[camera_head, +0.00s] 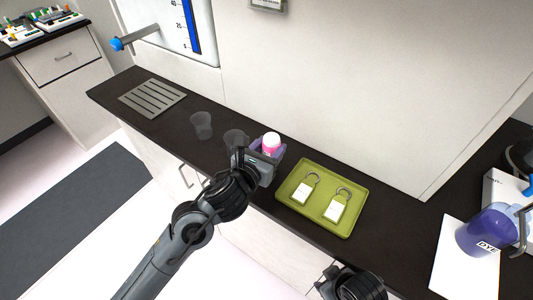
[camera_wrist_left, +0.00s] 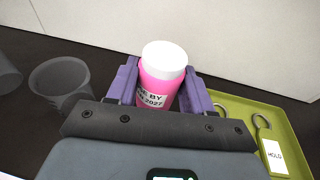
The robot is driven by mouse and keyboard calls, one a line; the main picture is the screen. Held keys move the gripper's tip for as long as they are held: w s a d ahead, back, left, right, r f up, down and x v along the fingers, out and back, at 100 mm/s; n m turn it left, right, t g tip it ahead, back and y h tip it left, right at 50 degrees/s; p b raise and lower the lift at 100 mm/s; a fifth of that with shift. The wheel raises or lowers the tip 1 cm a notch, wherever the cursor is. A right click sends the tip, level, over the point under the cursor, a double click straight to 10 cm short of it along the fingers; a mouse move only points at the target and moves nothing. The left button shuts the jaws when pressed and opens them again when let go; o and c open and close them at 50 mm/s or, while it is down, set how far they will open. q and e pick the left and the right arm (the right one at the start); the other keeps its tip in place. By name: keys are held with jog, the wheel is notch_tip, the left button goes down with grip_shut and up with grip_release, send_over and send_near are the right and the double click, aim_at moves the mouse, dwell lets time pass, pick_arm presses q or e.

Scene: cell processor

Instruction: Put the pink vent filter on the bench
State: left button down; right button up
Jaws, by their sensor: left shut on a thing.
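The pink vent filter (camera_head: 271,143) is a pink cylinder with a white top and a printed label, and it stands upright between the purple fingers of my left gripper (camera_head: 268,154). In the left wrist view, the filter (camera_wrist_left: 160,78) is held by the gripper (camera_wrist_left: 162,92) with a finger on each side. The gripper hides its lower part, so I cannot tell whether it touches the dark bench (camera_head: 395,245). My right gripper (camera_head: 350,284) is at the bottom edge of the head view, and its fingers do not show clearly.
An olive tray (camera_head: 358,190) with two white tags lies just right of the left gripper. Two clear cups (camera_head: 202,125) (camera_head: 234,139) stand to its left, and a slotted grey plate (camera_head: 152,97) lies farther left. A purple DYE bottle (camera_head: 484,231) is at the right.

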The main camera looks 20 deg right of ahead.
pick_arm(q)
jog(key=shift+f, duration=0.45)
jog(key=shift+s+a+f+b, duration=0.1)
jog(key=shift+s+f+b, duration=0.1)
jog(key=shift+f, duration=0.3)
jog(key=shift+s+a+f+b, duration=0.1)
jog(key=shift+f+b, duration=0.1)
jog(key=shift+f, duration=0.3)
jog(key=shift+w+f, duration=0.1)
jog(key=shift+f, duration=0.15)
pick_arm(e)
jog(key=shift+s+a+f, duration=0.5)
jog(key=shift+f, duration=0.25)
pick_arm(q)
jog(key=shift+f, duration=0.2)
jog(key=shift+c, duration=2.2)
grip_release()
pick_arm(e)
jog(key=shift+w+f, duration=0.1)
jog(key=shift+d, duration=0.1)
